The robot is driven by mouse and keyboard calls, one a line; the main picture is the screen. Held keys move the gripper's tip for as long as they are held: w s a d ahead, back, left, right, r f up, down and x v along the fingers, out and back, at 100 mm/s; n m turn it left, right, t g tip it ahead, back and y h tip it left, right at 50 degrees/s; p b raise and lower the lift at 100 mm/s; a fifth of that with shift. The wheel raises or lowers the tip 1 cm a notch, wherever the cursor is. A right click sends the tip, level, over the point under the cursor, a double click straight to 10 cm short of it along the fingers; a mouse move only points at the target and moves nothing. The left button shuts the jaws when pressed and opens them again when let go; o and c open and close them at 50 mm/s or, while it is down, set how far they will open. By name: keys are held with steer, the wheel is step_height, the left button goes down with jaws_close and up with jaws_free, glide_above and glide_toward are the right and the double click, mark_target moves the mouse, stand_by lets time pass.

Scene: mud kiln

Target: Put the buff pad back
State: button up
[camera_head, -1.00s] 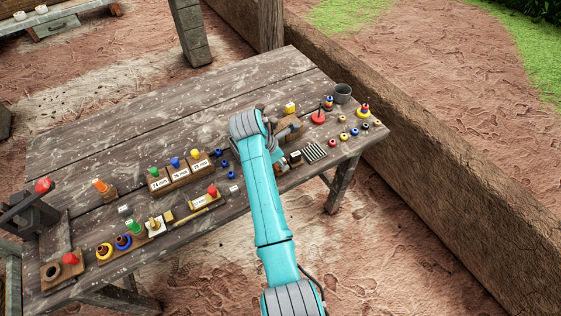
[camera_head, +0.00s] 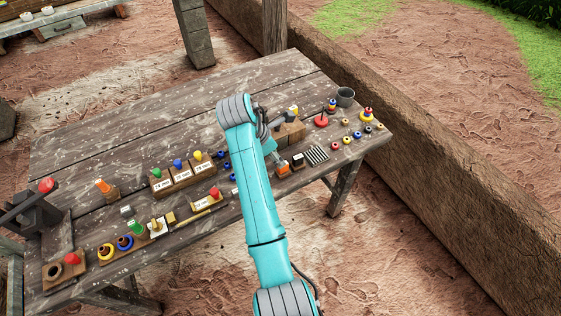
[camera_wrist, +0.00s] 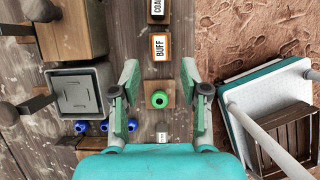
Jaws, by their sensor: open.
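A small tan square pad with a green round knob (camera_wrist: 159,99) lies on the table in the wrist view. It bears no label that I can read, so I cannot be sure it is the buff pad. My gripper (camera_wrist: 160,84) is open, with one finger on each side of this pad and nothing visibly held. Just beyond it is a block labelled BUFF (camera_wrist: 158,46), with an orange edge. In the head view an orange-topped block (camera_head: 283,170) shows beside my arm. The green-knobbed pad is hidden there.
A block with a partly cut label, COA (camera_wrist: 157,9), stands beyond the BUFF block. A grey square container (camera_wrist: 80,92) and a wooden block (camera_wrist: 73,32) are on the left. Blue pieces (camera_wrist: 103,126) lie nearby. The table's front edge is to the right.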

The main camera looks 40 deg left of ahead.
steer(key=v, duration=0.5)
steer(key=shift+s+f, duration=0.1)
stand_by(0.5)
